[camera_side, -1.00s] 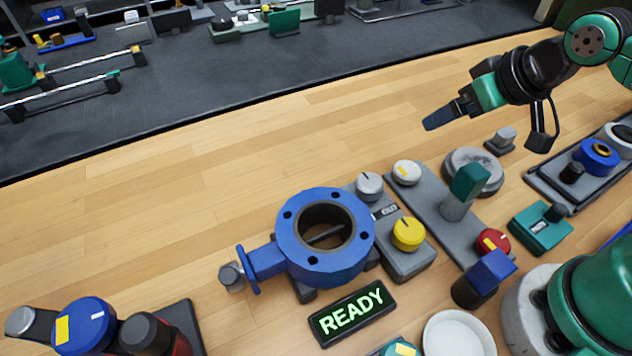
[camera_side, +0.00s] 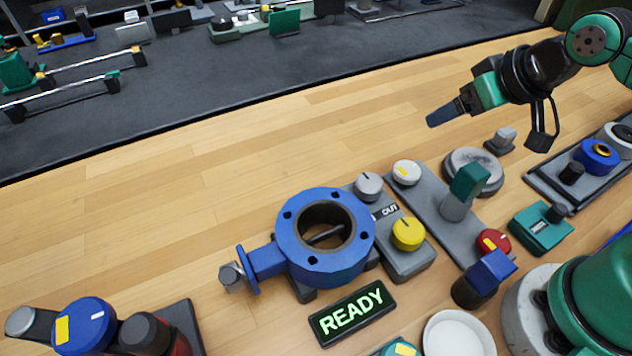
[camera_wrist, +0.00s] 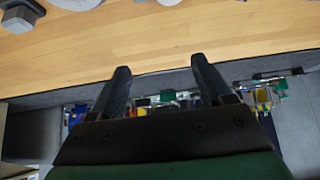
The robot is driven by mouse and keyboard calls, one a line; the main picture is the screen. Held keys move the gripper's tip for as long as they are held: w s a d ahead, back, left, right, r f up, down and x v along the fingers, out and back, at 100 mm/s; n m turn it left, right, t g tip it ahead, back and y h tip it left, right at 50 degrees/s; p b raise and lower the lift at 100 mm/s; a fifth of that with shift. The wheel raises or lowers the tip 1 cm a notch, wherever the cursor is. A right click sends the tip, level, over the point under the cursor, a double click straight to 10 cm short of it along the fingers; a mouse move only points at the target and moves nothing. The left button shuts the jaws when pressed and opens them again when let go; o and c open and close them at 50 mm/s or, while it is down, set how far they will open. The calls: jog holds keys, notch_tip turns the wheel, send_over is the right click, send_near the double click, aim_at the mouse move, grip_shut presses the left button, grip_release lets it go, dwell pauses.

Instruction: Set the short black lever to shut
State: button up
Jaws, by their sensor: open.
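A teal box (camera_side: 538,231) right of centre in the side view has a short dark lever (camera_side: 557,211) at its upper right corner; I cannot tell its marked positions. A blue flanged valve body (camera_side: 290,258) stands left of it, with a plate visible in its bore and a grey hex end (camera_side: 231,276) on its stem. A lit sign (camera_side: 352,312) in front reads READY. My gripper (camera_side: 440,117) is raised above the bench at the upper right, away from these things. In the wrist view my gripper (camera_wrist: 160,78) is open, with nothing between the fingers.
A plate with a green-topped post (camera_side: 466,185) and a red knob (camera_side: 494,242) is near the teal box. The wooden bench (camera_side: 200,170) is clear at the back left.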

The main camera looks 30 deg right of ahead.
jog(key=shift+w+a+r, duration=0.15)
jog(key=shift+a, duration=0.2)
jog(key=shift+c, duration=0.8)
jog(key=a+g+y, duration=0.1)
jog(key=a+g, duration=0.1)
jog(key=a, duration=0.5)
jog(key=a+m+g+y, duration=0.1)
jog(key=a+g, duration=0.2)
jog(key=a, duration=0.5)
jog(key=a+m+g+y, duration=0.1)
jog(key=a+g, duration=0.2)
jog(key=a, duration=0.5)
jog(key=shift+w+r, duration=0.3)
jog(key=shift+r, duration=0.05)
jog(key=s+a+f+g, duration=0.1)
jog(key=a, duration=0.1)
jog(key=s+a+f+g, duration=0.1)
jog(key=s+a, duration=0.1)
jog(key=a, duration=0.1)
jog(key=s+a+f+g, duration=0.1)
jog(key=a, duration=0.2)
jog(key=shift+s+h, duration=0.35)
jog(key=shift+h, duration=0.05)
jog(key=shift+x, duration=2.5)
grip_shut()
